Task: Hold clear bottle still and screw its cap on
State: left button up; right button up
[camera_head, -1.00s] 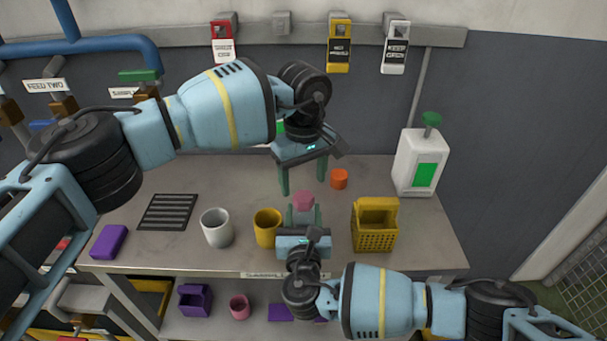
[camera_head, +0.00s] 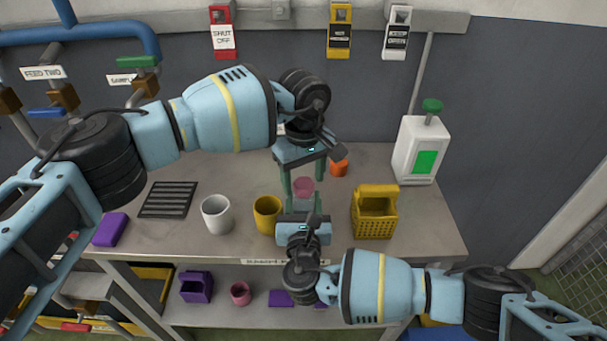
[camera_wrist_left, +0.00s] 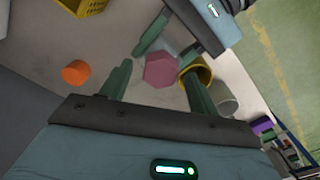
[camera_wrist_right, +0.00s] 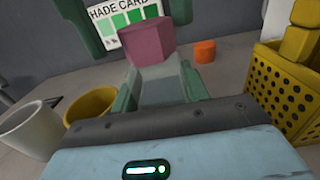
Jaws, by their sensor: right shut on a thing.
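The clear bottle (camera_wrist_right: 160,82) stands upright, greyish and see-through, between the fingers of my right gripper (camera_wrist_right: 160,85). That gripper is shut on the bottle and comes in from the front in the head view (camera_head: 304,205). A pink faceted cap (camera_wrist_right: 146,42) sits on top of the bottle; the cap also shows in the head view (camera_head: 303,187) and the left wrist view (camera_wrist_left: 160,71). Whether its thread is engaged cannot be seen. My left gripper (camera_head: 303,182) points down over the cap, open, with a finger on either side and gaps between fingers and cap.
A yellow mug (camera_head: 266,214) and white cup (camera_head: 216,214) stand left of the bottle. A yellow basket (camera_head: 374,213) is close on the right, an orange cylinder (camera_head: 339,168) behind. A white canister (camera_head: 420,150) stands at the back right. The table's front right is clear.

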pick_arm(q)
jog(key=c, duration=1.1)
jog(key=m, duration=0.6)
jog(key=m, duration=0.6)
jog(key=o, duration=1.2)
jog(key=shift+c, duration=0.2)
jog(key=shift+o, duration=0.5)
